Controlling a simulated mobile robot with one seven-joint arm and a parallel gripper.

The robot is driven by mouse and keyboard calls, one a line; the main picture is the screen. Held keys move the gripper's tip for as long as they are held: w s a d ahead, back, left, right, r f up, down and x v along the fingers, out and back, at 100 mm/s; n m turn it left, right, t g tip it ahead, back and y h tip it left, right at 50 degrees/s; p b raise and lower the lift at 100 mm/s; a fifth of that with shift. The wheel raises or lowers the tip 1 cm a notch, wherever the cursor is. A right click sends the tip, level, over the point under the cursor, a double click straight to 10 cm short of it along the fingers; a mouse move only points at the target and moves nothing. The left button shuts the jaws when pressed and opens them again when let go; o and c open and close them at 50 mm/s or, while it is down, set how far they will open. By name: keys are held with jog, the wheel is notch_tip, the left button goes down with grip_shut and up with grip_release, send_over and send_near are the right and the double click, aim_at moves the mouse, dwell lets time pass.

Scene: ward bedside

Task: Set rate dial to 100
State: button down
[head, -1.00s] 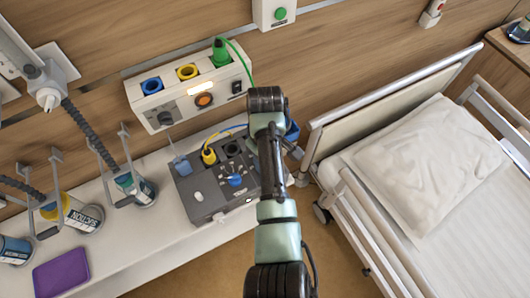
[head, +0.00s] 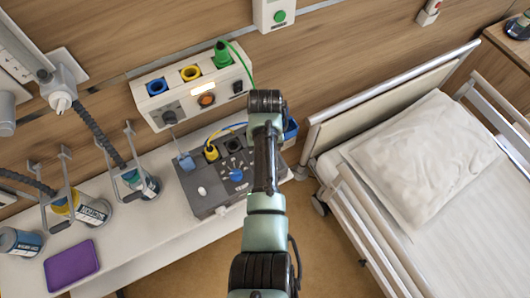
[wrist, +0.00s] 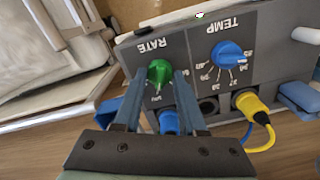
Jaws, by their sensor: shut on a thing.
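The green rate dial (wrist: 159,73) is on the face of a grey device, under the label RATE, which appears upside down in the wrist view. My gripper (wrist: 159,76) is shut on this dial, with one finger on each side. The dial's pointer cannot be made out, and most of its scale is hidden by the fingers. The grey device (head: 207,203) stands on the white shelf in the head view, where my arm covers its right part, the rate dial and my gripper.
Beside it is a blue temp dial (wrist: 228,54). A yellow plug (wrist: 247,102) with a cable and a blue plug (wrist: 169,122) sit close to the fingers. A bed (head: 345,150) stands to the right. A purple tray (head: 71,263) lies on the shelf at left.

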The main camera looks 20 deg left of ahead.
dwell(0.4)
jog(key=shift+c, duration=2.3)
grip_release()
notch_tip(320, 180, up, 13)
